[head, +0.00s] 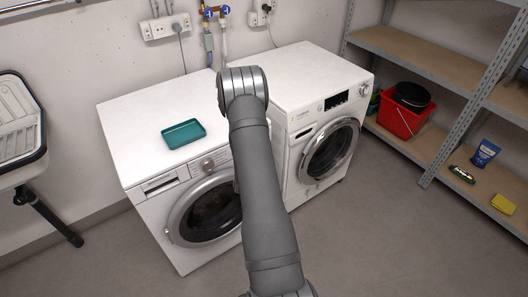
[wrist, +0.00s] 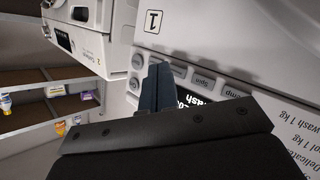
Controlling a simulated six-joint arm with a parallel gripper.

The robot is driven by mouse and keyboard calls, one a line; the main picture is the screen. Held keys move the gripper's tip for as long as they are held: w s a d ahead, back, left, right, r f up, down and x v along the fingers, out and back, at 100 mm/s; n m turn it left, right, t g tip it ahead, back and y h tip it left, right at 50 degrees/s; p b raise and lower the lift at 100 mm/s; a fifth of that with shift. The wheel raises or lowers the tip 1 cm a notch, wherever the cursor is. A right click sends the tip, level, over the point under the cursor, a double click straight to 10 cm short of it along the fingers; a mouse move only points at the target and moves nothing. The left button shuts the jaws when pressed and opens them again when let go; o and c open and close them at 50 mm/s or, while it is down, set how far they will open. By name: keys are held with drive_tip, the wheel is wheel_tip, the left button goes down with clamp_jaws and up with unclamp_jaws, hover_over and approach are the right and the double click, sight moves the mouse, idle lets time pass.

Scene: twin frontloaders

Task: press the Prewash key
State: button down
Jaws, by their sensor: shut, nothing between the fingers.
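My gripper (wrist: 158,85) is in the wrist view, its dark fingers together with nothing between them. They are close over a white washer panel marked "1" (wrist: 153,21). A key reading "Spin" (wrist: 203,82) and one reading "Temp" (wrist: 235,93) lie to the right of the fingertips. Another key (wrist: 178,70) sits right beside the fingers, its label not readable. No key reading "Prewash" can be made out; the fingers cover part of the row. I cannot tell whether they touch the panel. In the head view my arm hides the gripper and part of the left washer (head: 130,130).
The right washer (head: 320,85) stands close beside the left one. A teal tray (head: 184,133) lies on the left washer. A metal shelf (head: 415,50) with a red bucket (head: 402,121) is at the right. A sink (head: 18,120) is at the left. The floor in front is clear.

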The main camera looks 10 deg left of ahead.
drive_tip(key=shift+s+d, duration=2.05)
drive_tip(key=shift+s+d, duration=0.1)
drive_tip(key=shift+s+d, duration=0.25)
drive_tip(key=s+d, duration=0.7)
drive_tip(key=shift+s+d, duration=0.4)
idle(3.0)
drive_tip(key=shift+w+a, duration=0.1)
idle(0.5)
drive_tip(key=shift+w+a, duration=0.8)
